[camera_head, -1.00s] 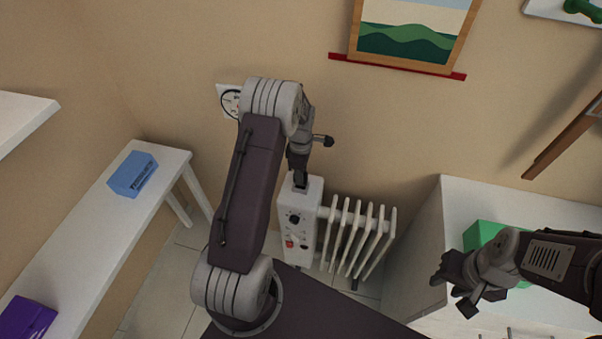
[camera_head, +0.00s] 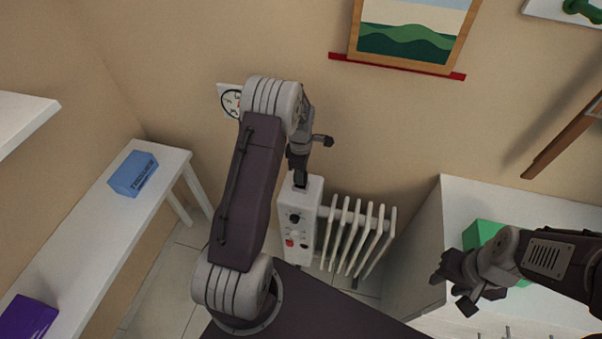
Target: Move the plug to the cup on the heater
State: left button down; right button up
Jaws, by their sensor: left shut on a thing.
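The heater is a white ribbed radiator (camera_head: 352,235) with a control box (camera_head: 309,193) at its left end, carrying dark knobs and a red switch. My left gripper (camera_head: 300,178) points down at the top of the control box. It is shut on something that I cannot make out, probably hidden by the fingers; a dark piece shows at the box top. I cannot make out the plug or the cup clearly. My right gripper (camera_head: 452,287) hangs over the white cabinet at the right, its fingers apart, with nothing seen between them.
A wall socket (camera_head: 230,101) is partly behind my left arm. A white bench (camera_head: 90,240) with a blue box (camera_head: 133,174) and a purple box (camera_head: 27,319) is at the left. A white cabinet (camera_head: 500,205) with a green box (camera_head: 482,233) is at the right.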

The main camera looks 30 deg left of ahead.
pick_arm(q)
jog(key=shift+f+b, duration=0.8)
jog(key=shift+f, duration=0.5)
jog(key=c, duration=1.1)
grip_release()
jog(key=shift+o, duration=0.2)
jog(key=shift+r, duration=0.1)
notch_tip(320, 180, up, 9)
jog(key=shift+p, duration=0.35)
